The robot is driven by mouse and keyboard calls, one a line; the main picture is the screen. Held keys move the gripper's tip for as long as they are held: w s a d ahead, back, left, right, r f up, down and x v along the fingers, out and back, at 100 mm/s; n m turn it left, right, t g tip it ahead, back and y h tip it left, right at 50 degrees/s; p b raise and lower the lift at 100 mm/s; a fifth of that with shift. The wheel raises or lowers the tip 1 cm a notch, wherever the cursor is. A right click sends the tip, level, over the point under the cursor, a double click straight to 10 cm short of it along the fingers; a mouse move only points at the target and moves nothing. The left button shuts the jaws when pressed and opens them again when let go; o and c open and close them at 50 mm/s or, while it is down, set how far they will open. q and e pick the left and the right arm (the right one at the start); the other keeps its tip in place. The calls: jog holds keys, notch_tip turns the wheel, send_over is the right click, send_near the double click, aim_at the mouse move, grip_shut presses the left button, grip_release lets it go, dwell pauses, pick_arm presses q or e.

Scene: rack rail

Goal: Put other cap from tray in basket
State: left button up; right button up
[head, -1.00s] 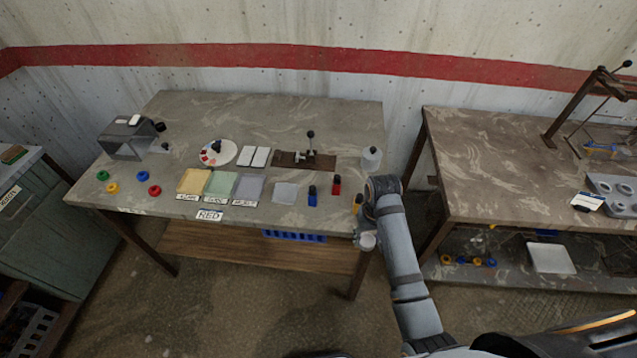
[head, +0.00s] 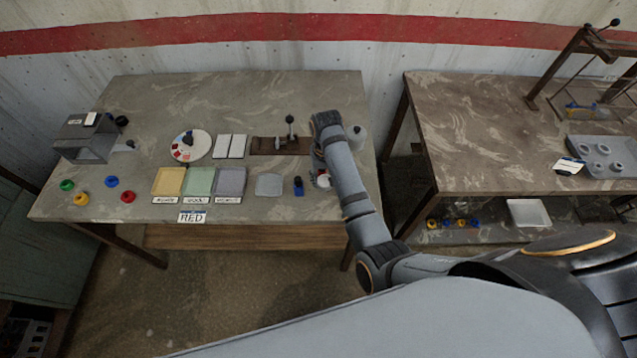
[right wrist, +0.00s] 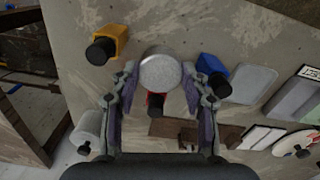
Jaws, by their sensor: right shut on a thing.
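My right gripper (right wrist: 160,78) is shut on a round, pale grey piece (right wrist: 160,70), which sits between the two fingertips in the right wrist view. I cannot tell for sure that it is a cap. In the head view the right gripper (head: 321,174) is over the right end of the left table (head: 245,100), partly hidden by its own arm. Loose coloured caps lie at this table's left end: green (head: 67,185), blue (head: 112,181), yellow (head: 81,199) and red (head: 128,197). A small pale tray (head: 269,185) looks empty. No blue basket shows now. My left gripper is out of view.
Close around the gripper stand black-topped yellow (right wrist: 119,41), blue (right wrist: 209,65) and red (right wrist: 155,104) items, and a white container (right wrist: 89,124). A lever device on a brown board (head: 262,146) stands behind. A grey tray with round pieces (head: 625,166) is on the right table.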

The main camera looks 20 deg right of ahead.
aim_at(319, 177)
jog(key=shift+w+a+f, duration=0.25)
jog(key=shift+w+f, duration=0.05)
jog(key=shift+f, duration=0.25)
jog(key=shift+w+a+f, duration=0.15)
jog(key=shift+f, duration=0.15)
jog(key=shift+w+a+f, duration=0.1)
jog(key=shift+w+f, duration=0.1)
jog(key=shift+f, duration=0.15)
jog(key=shift+w+a+f, duration=0.15)
notch_tip(319, 177, down, 3)
jog(key=shift+r, duration=0.2)
jog(key=shift+f, duration=0.35)
jog(key=o, duration=0.6)
jog(key=shift+o, duration=0.8)
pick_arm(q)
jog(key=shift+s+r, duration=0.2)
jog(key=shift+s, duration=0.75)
